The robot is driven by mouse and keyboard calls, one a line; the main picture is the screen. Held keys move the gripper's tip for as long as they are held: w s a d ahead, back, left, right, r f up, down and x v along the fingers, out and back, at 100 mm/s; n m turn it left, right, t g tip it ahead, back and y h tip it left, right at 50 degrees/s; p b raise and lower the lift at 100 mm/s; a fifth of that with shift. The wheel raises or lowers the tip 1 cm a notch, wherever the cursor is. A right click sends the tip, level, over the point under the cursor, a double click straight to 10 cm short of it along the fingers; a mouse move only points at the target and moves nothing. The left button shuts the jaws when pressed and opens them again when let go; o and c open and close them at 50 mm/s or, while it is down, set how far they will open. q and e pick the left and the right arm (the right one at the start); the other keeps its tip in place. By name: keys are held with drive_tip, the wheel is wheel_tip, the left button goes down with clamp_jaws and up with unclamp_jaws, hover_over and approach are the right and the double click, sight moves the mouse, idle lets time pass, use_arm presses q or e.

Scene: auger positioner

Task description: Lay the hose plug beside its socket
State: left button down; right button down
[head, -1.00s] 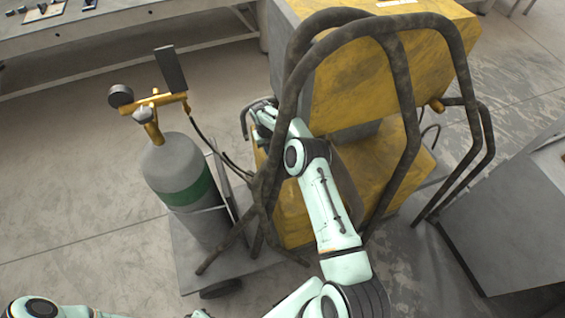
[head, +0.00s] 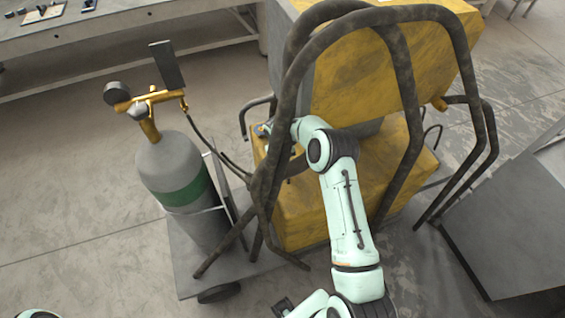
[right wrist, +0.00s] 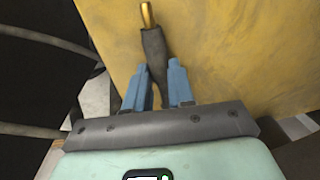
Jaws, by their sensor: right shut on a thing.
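The hose plug (right wrist: 152,52), a dark tapered sleeve with a brass tip, is between the blue fingers of my right gripper (right wrist: 158,72) in the right wrist view. The gripper is shut on it, and the brass tip points away from the gripper. A yellow panel of the machine (right wrist: 230,50) lies behind the plug; I cannot tell whether they touch. In the head view my right gripper (head: 263,130) is at the machine's left side, partly hidden by the dark tube frame. I cannot make out the socket for certain. My left gripper is not in view.
A gas cylinder (head: 172,165) with a gauge stands on a cart (head: 188,270) at left; a black hose (head: 213,150) runs toward the machine. Open floor (head: 70,190) lies further left.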

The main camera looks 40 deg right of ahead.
drive_tip(key=c, duration=1)
unclamp_jaws()
drive_tip(key=shift+f, duration=0.15)
drive_tip(key=shift+o, duration=0.2)
wheel_tip(320, 180, up, 12)
drive_tip(key=a, duration=0.1)
drive_tip(key=shift+w+p, duration=0.2)
drive_tip(key=shift+p, duration=0.1)
drive_tip(key=shift+a, duration=0.15)
